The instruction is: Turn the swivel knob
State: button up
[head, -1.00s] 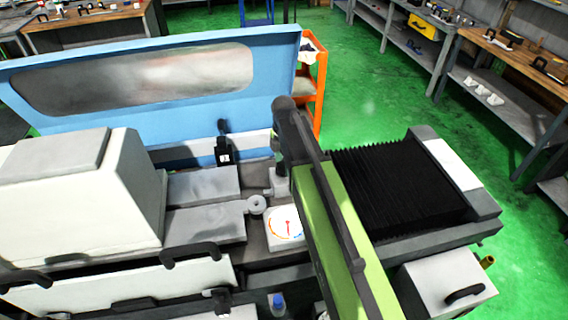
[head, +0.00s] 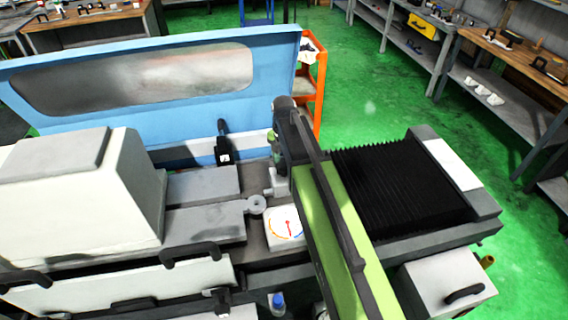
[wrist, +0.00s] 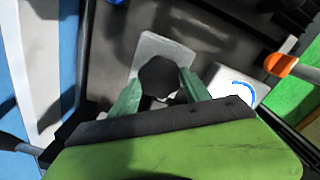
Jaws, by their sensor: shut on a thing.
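The swivel knob (wrist: 158,76) is a black round knob above a light grey plate (wrist: 163,45) in the wrist view. My gripper (wrist: 160,92) has its two green fingers on either side of the knob, shut on it. The knob's lower part is partly hidden by the gripper body. In the head view my arm hides the knob, and only a bit of a green finger (head: 272,138) shows above a small grey bracket (head: 278,184).
A white dial plate with a red needle (head: 284,223) lies just in front of the bracket. A blue machine cover (head: 275,80) stands behind, black bellows (head: 400,190) lie to the right, and a white housing (head: 80,195) to the left. An orange handle (wrist: 281,64) is close by.

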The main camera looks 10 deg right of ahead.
aim_at(284, 165)
jog(key=o, duration=1.4)
jog(key=shift+r, duration=0.1)
notch_tip(284, 165, up, 17)
jog(key=p, duration=1.7)
jog(key=shift+r, duration=0.1)
